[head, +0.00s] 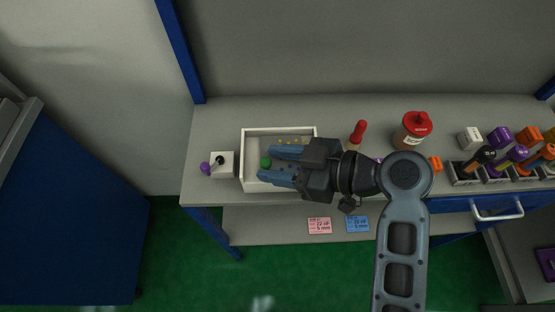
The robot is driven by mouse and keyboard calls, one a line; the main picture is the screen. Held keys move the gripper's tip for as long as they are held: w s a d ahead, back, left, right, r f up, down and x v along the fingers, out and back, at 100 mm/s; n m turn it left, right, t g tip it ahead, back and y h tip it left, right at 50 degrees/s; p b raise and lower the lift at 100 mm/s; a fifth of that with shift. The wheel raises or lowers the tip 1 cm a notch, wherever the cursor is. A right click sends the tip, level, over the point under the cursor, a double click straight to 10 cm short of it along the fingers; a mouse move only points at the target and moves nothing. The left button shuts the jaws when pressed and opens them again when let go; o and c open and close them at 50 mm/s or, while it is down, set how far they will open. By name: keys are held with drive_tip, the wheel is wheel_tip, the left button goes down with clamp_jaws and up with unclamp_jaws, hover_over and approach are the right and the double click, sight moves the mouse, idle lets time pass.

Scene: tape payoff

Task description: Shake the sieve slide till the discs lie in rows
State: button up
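A white open-topped box (247,144), which looks like the sieve slide, sits near the left end of the grey bench. Several small yellowish discs (292,141) show near its back wall; whether they lie in rows is too small to tell. My gripper (264,163) reaches over the box from the right, its two blue fingers pointing left. A green knob (265,162) shows in the gap between the fingertips. The fingers stand apart with the knob between them, but I cannot tell whether they press on it. My gripper hides the box's middle and right part.
A white block (222,158) with a black-tipped lever and a purple knob (205,168) stands left of the box. A red-handled tool (358,131), a red-lidded jar (414,128) and a rack of coloured handles (466,174) stand to the right. Pink (320,225) and blue (357,223) notes lie below.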

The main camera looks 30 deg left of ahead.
drive_tip(key=b+v, duration=0.1)
drive_tip(key=v, duration=0.7)
idle(0.5)
